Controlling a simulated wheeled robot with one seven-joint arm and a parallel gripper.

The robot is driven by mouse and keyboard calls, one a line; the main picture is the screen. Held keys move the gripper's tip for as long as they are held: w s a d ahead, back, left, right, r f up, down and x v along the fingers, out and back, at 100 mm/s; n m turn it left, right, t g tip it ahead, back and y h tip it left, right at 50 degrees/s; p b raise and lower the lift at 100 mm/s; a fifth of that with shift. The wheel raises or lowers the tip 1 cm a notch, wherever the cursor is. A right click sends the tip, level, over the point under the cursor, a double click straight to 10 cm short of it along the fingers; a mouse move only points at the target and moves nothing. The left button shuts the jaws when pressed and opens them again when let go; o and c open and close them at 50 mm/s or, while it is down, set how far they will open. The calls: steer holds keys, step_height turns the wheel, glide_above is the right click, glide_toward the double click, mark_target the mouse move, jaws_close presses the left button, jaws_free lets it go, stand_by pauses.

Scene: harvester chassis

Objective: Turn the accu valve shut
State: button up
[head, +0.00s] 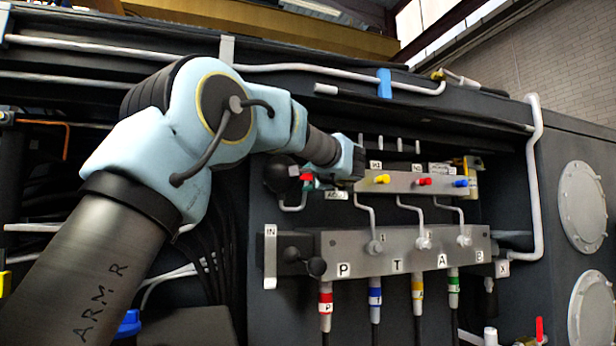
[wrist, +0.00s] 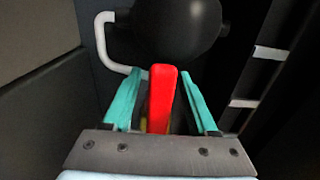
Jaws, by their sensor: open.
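The accu valve's red handle (wrist: 160,98) stands upright in the wrist view, below a black round accumulator (wrist: 177,28). My gripper (wrist: 160,98) is open, with one teal finger on each side of the red handle. A gap shows on both sides, wider on the right at the base. In the head view the red handle (head: 307,182) shows small at the left end of the upper valve block, next to the black accumulator (head: 282,174).
The upper block (head: 400,183) carries yellow, red and blue knobs to the right. Below is a grey manifold (head: 405,250) marked P, T, A, B with coloured hoses. A white pipe (wrist: 103,45) bends close to the left finger. Dark panels surround the recess.

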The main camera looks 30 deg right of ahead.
steer(key=shift+w, duration=0.15)
steer(key=shift+c, duration=0.4)
jaws_close()
stand_by(1.0)
